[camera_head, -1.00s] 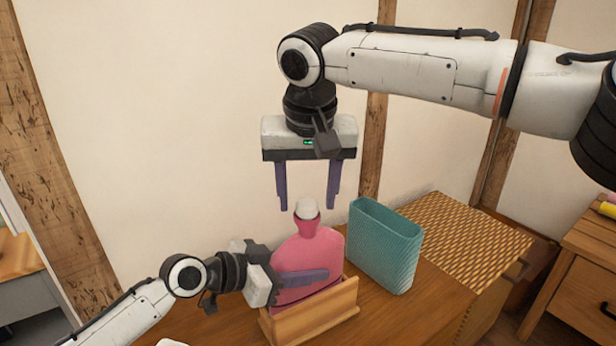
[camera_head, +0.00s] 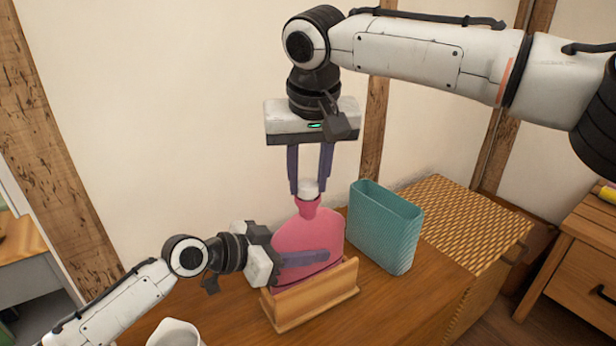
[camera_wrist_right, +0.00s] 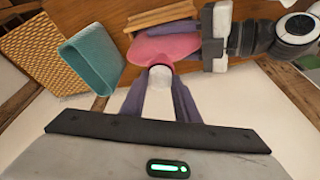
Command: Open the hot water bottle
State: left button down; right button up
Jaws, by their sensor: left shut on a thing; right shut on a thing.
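The pink hot water bottle (camera_head: 308,232) stands upright in a wooden holder (camera_head: 314,300) on the wooden surface. Its white stopper (camera_head: 308,188) sits at the top of the neck. My left gripper (camera_head: 305,258) is shut on the bottle's body from the left side. My right gripper (camera_head: 310,187) points down from above and is shut on the white stopper. In the right wrist view, the stopper (camera_wrist_right: 160,78) shows between the two purple fingers, with the pink bottle (camera_wrist_right: 172,47) behind it. The stopper is still at the neck; I cannot tell how tightly it is seated.
A teal open container (camera_head: 384,240) stands just right of the bottle. A woven-top chest (camera_head: 470,228) is further right. A white cup (camera_head: 175,334) is at the front left. The plain wall is behind, and a wooden drawer unit (camera_head: 580,275) is at the far right.

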jog(key=n+y, duration=0.1)
jog(key=n, duration=0.2)
jog(key=shift+f, duration=0.1)
jog(key=n+g+y, duration=0.1)
jog(key=n, duration=0.5)
jog(key=shift+w+d, duration=0.1)
jog(key=shift+d, duration=0.05)
jog(key=n+g, duration=0.1)
jog(key=n, duration=0.2)
jog(key=shift+w+y, duration=0.1)
jog(key=shift+y, duration=0.3)
jog(key=n, duration=0.1)
jog(key=n+g, duration=0.1)
jog(key=n, duration=0.2)
jog(key=shift+w+r+n+g, duration=0.25)
jog(key=shift+r+n+g, duration=0.05)
jog(key=shift+r+n, duration=0.1)
jog(key=shift+d+f+n+g, duration=0.2)
jog(key=shift+n+g, duration=0.1)
jog(key=shift+n, duration=0.8)
jog(key=o, duration=1.2)
jog(key=shift+s, duration=0.1)
jog(key=shift+o, duration=0.4)
